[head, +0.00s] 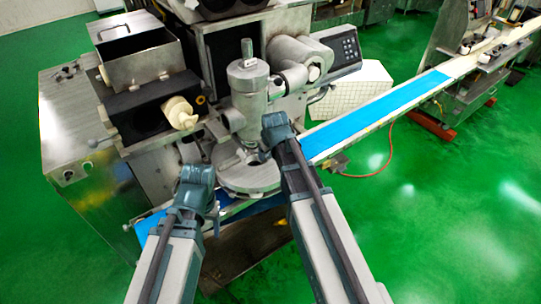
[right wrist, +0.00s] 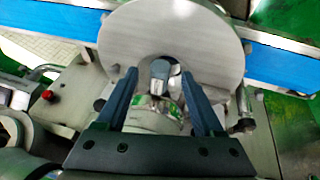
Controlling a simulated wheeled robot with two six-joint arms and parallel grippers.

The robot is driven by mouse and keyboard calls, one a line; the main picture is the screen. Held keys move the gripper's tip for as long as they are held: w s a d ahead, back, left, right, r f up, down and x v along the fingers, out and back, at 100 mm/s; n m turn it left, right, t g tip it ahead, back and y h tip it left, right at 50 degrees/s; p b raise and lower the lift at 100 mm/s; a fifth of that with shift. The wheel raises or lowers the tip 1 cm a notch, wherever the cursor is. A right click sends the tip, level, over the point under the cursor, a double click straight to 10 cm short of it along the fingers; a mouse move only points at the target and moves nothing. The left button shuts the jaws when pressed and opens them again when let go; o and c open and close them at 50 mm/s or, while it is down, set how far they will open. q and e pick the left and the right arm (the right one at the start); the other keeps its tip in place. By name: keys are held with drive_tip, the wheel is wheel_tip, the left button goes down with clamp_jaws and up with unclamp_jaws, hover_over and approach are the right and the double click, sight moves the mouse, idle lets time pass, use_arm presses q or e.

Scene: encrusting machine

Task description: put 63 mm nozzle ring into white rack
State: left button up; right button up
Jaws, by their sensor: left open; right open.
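My right gripper (head: 265,152) is at the foot of the machine's upright metal cylinder (head: 248,85), just above the round metal plate (head: 248,178). In the right wrist view the fingers of my right gripper (right wrist: 160,78) are apart, on either side of a metal collar with a green label (right wrist: 152,116). I cannot tell whether the collar is the 63 mm nozzle ring or whether the fingers touch it. My left gripper (head: 205,205) is open, left of the plate; its fingertips are hard to see. A white gridded block (head: 355,88) stands behind the belt; I cannot tell whether it is the white rack.
A blue conveyor belt (head: 385,112) runs from under the plate to the upper right. A steel hopper (head: 138,58) and a cream knob (head: 180,112) are at the left of the machine. A control panel (head: 345,50) is at its right. Green floor is open at right.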

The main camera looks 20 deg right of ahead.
sight(270, 154)
drive_tip(key=b+x, duration=0.2)
drive_tip(key=x, duration=0.2)
drive_tip(key=shift+b, duration=0.3)
use_arm(q)
wheel_tip(270, 154, down, 4)
drive_tip(key=shift+r, duration=0.2)
use_arm(e)
clamp_jaws()
drive_tip(key=shift+s, duration=0.2)
